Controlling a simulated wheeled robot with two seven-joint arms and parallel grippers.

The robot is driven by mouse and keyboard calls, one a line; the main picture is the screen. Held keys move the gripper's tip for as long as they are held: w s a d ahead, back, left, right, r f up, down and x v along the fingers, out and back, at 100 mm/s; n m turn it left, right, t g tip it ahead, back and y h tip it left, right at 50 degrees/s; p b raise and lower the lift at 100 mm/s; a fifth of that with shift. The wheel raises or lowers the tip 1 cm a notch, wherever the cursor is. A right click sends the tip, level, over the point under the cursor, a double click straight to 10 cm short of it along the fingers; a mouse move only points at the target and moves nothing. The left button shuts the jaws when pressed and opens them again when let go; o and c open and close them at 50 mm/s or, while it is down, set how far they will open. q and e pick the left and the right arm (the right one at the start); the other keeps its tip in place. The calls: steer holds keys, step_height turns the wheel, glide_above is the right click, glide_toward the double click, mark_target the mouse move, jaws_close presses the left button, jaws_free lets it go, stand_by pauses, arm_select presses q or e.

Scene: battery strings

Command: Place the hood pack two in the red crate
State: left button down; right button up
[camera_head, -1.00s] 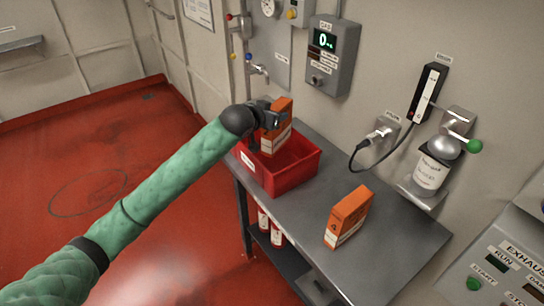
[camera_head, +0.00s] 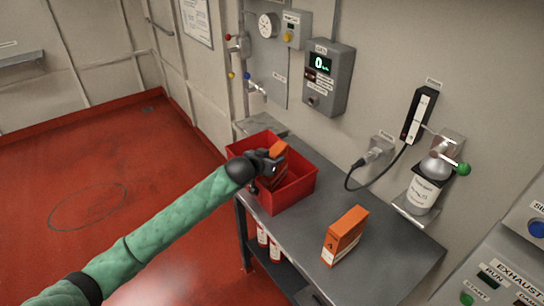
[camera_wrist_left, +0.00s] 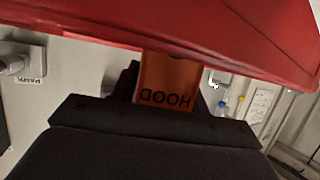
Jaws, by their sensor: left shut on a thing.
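An orange and white pack is held in my left gripper (camera_head: 266,170) at the red crate (camera_head: 302,191), which stands on the grey bench. The held pack (camera_head: 279,151) is partly below the crate's rim, and the gripper and crate hide its lower part. In the left wrist view the pack (camera_wrist_left: 168,82) reads "HOOD" upside down, and the red crate wall (camera_wrist_left: 190,30) fills the top. Its number is not visible. My right gripper is not in view.
A second orange pack (camera_head: 345,236), marked with what looks like a 4, stands on the bench (camera_head: 385,262) right of the crate. A white canister (camera_head: 422,194) and a cabled plug (camera_head: 374,155) are on the wall behind. The bench between crate and second pack is clear.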

arm_select(q)
steer(key=c, duration=0.7)
jaws_free()
steer(key=shift+f, duration=0.1)
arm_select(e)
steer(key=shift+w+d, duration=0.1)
arm_select(q)
steer(key=b+v, duration=0.1)
steer(key=v, duration=0.2)
steer(key=shift+s+a+b, duration=0.15)
steer(key=shift+s+b, duration=0.05)
steer(key=shift+b, duration=0.15)
steer(key=shift+b+v, duration=1.2)
steer(key=shift+v, duration=3.15)
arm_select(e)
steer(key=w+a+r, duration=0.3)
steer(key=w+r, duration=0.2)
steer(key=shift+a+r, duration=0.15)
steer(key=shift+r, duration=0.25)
